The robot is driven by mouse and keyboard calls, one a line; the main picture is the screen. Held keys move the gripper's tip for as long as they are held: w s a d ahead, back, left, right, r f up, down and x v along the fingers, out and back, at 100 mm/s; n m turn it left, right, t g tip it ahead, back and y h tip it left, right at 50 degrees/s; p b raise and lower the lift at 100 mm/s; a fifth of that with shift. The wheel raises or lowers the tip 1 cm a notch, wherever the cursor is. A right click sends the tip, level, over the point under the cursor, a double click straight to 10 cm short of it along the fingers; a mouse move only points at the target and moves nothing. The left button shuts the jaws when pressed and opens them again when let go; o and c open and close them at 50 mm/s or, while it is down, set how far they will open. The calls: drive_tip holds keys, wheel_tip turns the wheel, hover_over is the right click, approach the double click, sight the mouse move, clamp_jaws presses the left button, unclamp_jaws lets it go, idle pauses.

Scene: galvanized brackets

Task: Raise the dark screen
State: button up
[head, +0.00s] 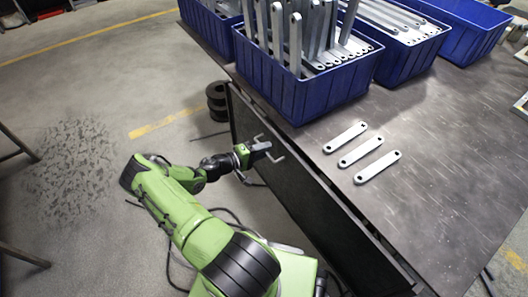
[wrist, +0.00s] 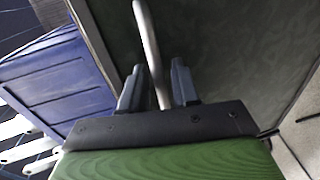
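The dark screen (head: 315,205) is a flat dark panel on the near side of the metal-topped table, below its edge. It also fills much of the wrist view (wrist: 235,50). A grey bar handle (head: 275,152) stands out from it. My gripper (head: 262,148) is at this handle, in front of the panel. In the wrist view my gripper (wrist: 157,85) has its two fingers apart, with the handle bar (wrist: 149,40) running between them. Gaps show on both sides of the bar. Part of the handle is hidden behind the gripper.
Blue bins (head: 310,98) of galvanized brackets stand on the tabletop (head: 445,150), one near the edge above my gripper. Three loose brackets (head: 360,151) lie beside it. Black rings (head: 217,100) sit on the floor by the table's end. Open floor lies to the left.

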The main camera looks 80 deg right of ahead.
drive_tip(key=shift+s+d, duration=0.15)
clamp_jaws()
